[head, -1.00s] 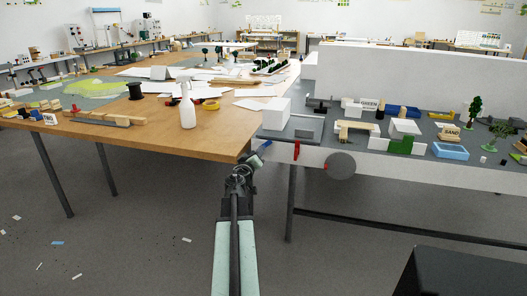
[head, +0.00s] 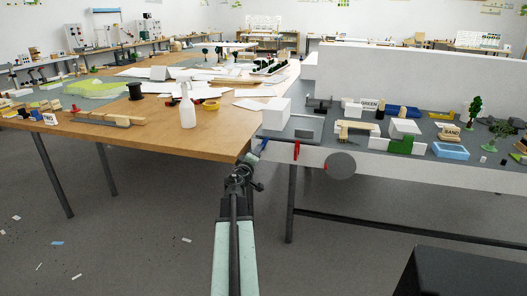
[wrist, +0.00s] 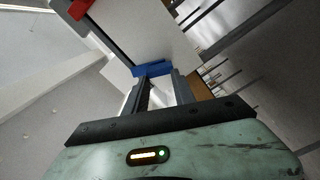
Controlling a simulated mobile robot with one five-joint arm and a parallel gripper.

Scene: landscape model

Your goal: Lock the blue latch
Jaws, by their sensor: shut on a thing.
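The blue latch (head: 264,144) is at the left end of the grey model table's white front edge. In the wrist view the blue latch (wrist: 152,69) lies across the tips of my gripper (wrist: 158,78), between its two dark fingers. My gripper (head: 252,160) is at the table corner in the head view, small and partly hidden by my own arm. It is shut on the blue latch. In the head view the latch slants, its upper end toward the right.
A red latch (head: 296,150) is just right of the blue one, and also shows in the wrist view (wrist: 80,8). A grey disc (head: 341,165) is further right on the white edge.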

